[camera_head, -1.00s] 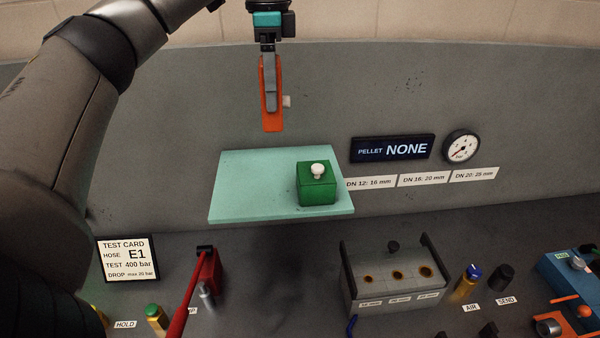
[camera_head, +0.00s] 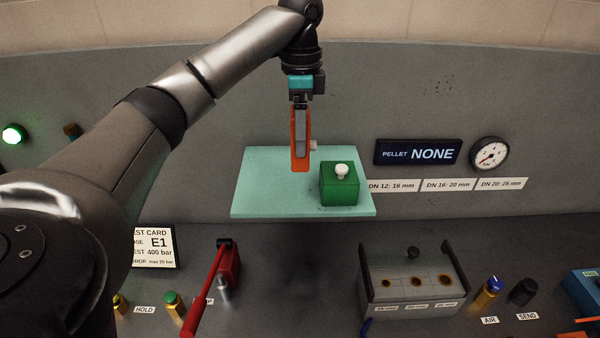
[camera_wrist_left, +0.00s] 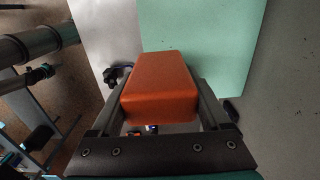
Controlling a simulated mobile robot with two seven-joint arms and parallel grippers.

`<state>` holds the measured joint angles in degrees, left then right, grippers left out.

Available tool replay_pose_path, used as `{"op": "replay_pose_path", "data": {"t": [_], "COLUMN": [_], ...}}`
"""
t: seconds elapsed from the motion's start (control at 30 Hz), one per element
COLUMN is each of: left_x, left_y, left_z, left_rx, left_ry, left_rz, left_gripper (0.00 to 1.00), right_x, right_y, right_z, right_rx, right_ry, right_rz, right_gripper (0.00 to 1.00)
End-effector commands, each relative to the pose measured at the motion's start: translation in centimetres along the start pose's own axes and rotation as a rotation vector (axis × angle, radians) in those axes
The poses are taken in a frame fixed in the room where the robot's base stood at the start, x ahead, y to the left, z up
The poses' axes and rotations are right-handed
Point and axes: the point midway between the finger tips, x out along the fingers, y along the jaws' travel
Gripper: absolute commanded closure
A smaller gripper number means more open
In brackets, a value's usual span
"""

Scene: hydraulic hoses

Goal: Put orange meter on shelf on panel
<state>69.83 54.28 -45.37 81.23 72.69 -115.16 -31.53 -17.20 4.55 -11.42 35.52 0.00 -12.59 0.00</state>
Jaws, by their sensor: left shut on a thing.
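The orange meter (camera_head: 300,161) hangs upright in my left gripper (camera_head: 301,130). The gripper is shut on it, and a small white knob shows at the meter's right side. In the left wrist view the orange meter (camera_wrist_left: 159,88) sits between the two fingers. The shelf (camera_head: 275,190) is a pale green plate on the grey panel (camera_head: 200,160). In the head view the meter's lower end overlaps the back part of the shelf; I cannot tell whether they touch. The pale green shelf also shows in the left wrist view (camera_wrist_left: 205,45). My right gripper is not in view.
A green box (camera_head: 339,188) with a white knob stands on the shelf's right part. The shelf's left part is clear. A PELLET display (camera_head: 418,153) and a gauge (camera_head: 489,154) are to the right. A red lever (camera_head: 207,300) and a drilled block (camera_head: 413,281) are below.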

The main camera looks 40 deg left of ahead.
Motion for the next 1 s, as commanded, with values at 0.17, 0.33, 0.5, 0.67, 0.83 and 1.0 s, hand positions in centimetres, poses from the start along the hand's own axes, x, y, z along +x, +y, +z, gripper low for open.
{"op": "replay_pose_path", "data": {"t": [0.17, 0.33, 0.5, 0.67, 0.83, 1.0], "left_x": [2.8, 4.8, 6.0, 8.4, 9.8, 9.9], "left_y": [0.1, 0.0, 0.0, 0.0, 0.0, 0.0], "left_z": [0.0, 0.0, 0.1, 0.1, 0.1, 0.0], "left_rx": [0.001, -0.001, -0.001, -0.002, -0.001, -0.001], "left_ry": [0.000, 0.000, -0.001, -0.002, 0.001, 0.001], "left_rz": [0.003, 0.002, 0.000, 0.001, -0.001, -0.002], "left_gripper": [0.91, 0.91, 0.91, 0.91, 0.91, 0.91], "right_x": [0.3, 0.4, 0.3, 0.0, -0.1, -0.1], "right_y": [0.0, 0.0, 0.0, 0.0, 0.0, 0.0], "right_z": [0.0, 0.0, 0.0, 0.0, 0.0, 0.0], "right_rx": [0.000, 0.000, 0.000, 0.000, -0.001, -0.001], "right_ry": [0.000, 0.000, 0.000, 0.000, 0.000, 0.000], "right_rz": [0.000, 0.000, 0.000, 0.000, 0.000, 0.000], "right_gripper": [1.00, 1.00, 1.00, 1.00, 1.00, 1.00]}}
